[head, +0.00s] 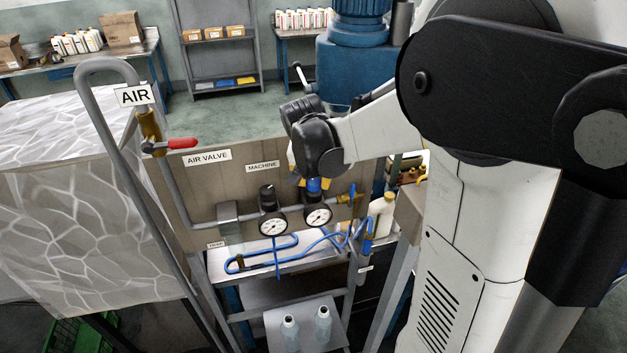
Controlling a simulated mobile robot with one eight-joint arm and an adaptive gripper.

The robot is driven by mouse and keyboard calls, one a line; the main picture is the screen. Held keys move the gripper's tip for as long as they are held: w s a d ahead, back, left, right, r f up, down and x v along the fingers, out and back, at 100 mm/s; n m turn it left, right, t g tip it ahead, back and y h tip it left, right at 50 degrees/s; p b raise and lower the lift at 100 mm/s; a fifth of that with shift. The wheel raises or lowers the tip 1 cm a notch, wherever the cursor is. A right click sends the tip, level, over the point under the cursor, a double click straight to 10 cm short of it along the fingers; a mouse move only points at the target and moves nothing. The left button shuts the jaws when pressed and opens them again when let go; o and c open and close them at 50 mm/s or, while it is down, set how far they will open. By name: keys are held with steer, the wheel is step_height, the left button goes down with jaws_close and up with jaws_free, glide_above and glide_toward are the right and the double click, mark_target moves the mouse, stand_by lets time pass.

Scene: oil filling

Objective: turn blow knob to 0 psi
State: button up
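A blue knob (314,185) sits on top of the right-hand round gauge (318,216) on the grey air pipe. I take it for the blow knob, but no blow label shows; my arm may cover it. My gripper (304,176) hangs just above and around the blue knob, with small yellow parts showing beside it. Its fingertips are mostly hidden, so I cannot tell whether they touch or grip the knob. The right gauge's needle reading is too small to tell. A second gauge (273,225) with a black knob (267,197) stands to the left, under the MACHINE label (263,167).
A brown panel (180,212) backs the pipe. A red-handled air valve (182,143) is at upper left. Two bottles (323,322) stand on a low shelf. A pale patterned block (75,210) fills the left.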

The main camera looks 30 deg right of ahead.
steer(key=shift+n, duration=0.5)
steer(key=n, duration=0.2)
steer(key=n+y+b, duration=0.1)
steer(key=shift+s+f+n+t+y, duration=0.1)
steer(key=shift+n+t+y, duration=0.2)
steer(key=shift+n+t, duration=0.1)
steer(key=n+y+b, duration=0.1)
steer(key=n, duration=0.3)
steer(key=shift+n+y, duration=0.3)
steer(key=shift+y, duration=0.1)
steer(key=n, duration=0.2)
steer(key=n+y+b, duration=0.1)
steer(key=n, duration=0.1)
steer(key=shift+d+y+b, duration=0.1)
steer(key=shift+y+b, duration=0.2)
steer(key=n+g+y+b, duration=0.1)
steer(key=n, duration=0.4)
steer(key=o, duration=1.2)
steer(key=shift+y, duration=0.3)
